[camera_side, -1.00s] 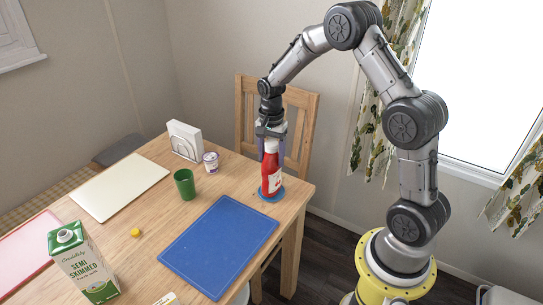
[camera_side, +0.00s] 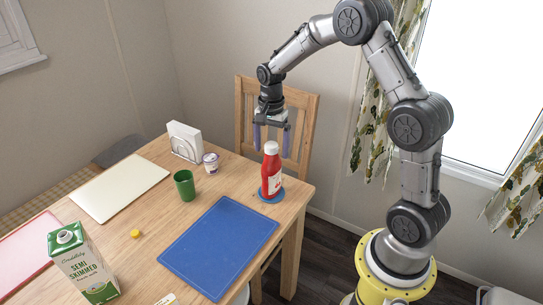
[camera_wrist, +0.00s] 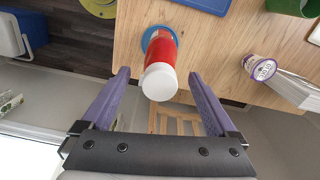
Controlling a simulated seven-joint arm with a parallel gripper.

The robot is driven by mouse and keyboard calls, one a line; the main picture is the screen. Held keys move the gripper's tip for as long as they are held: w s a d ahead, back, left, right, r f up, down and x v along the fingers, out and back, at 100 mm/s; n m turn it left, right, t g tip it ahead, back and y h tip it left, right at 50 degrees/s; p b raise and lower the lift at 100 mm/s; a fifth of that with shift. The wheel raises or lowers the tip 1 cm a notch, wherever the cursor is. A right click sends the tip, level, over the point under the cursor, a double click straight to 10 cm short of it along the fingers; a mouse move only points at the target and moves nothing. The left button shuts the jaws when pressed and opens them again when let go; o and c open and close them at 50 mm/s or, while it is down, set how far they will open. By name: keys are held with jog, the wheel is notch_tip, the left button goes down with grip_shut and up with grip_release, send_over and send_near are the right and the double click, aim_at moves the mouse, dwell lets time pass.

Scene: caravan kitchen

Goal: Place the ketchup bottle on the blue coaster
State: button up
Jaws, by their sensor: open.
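The red ketchup bottle (camera_side: 271,172) with a white cap stands upright on the round blue coaster (camera_side: 264,198) near the table's right corner. The bottle also shows in the wrist view (camera_wrist: 162,55), with the coaster's rim (camera_wrist: 147,36) around its base. My gripper (camera_side: 270,150) is open and empty, above and behind the bottle, clear of its cap. In the wrist view its purple fingers (camera_wrist: 160,75) are spread wide, with the white cap between and beyond their tips. Part of the coaster is hidden by the bottle.
A blue board (camera_side: 218,245) lies in front of the coaster. A green cup (camera_side: 184,186), a small tub (camera_side: 211,163) and a napkin holder (camera_side: 185,142) stand to the left. A milk carton (camera_side: 83,264) is at front left. A chair (camera_side: 303,104) stands behind the table.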

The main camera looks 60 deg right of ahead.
notch_tip(320, 180, up, 8)
jog(key=s+a+r+n+t, duration=0.2)
jog(key=s+a+r+n, duration=0.2)
jog(key=s+a+r, duration=0.25)
jog(key=s+a+n+t, duration=0.1)
jog(key=s+a+n, duration=0.1)
jog(key=s+n, duration=0.2)
jog(key=s+a+r+n+t, duration=0.1)
jog(key=s+a+n, duration=0.2)
jog(key=s, duration=0.5)
jog(key=s+a+n+t, duration=0.1)
jog(key=s+a+n, duration=0.1)
jog(key=s+n, duration=0.3)
jog(key=shift+s+a+r+t, duration=0.15)
jog(key=shift+s+a+t, duration=0.15)
jog(key=shift+s, duration=0.25)
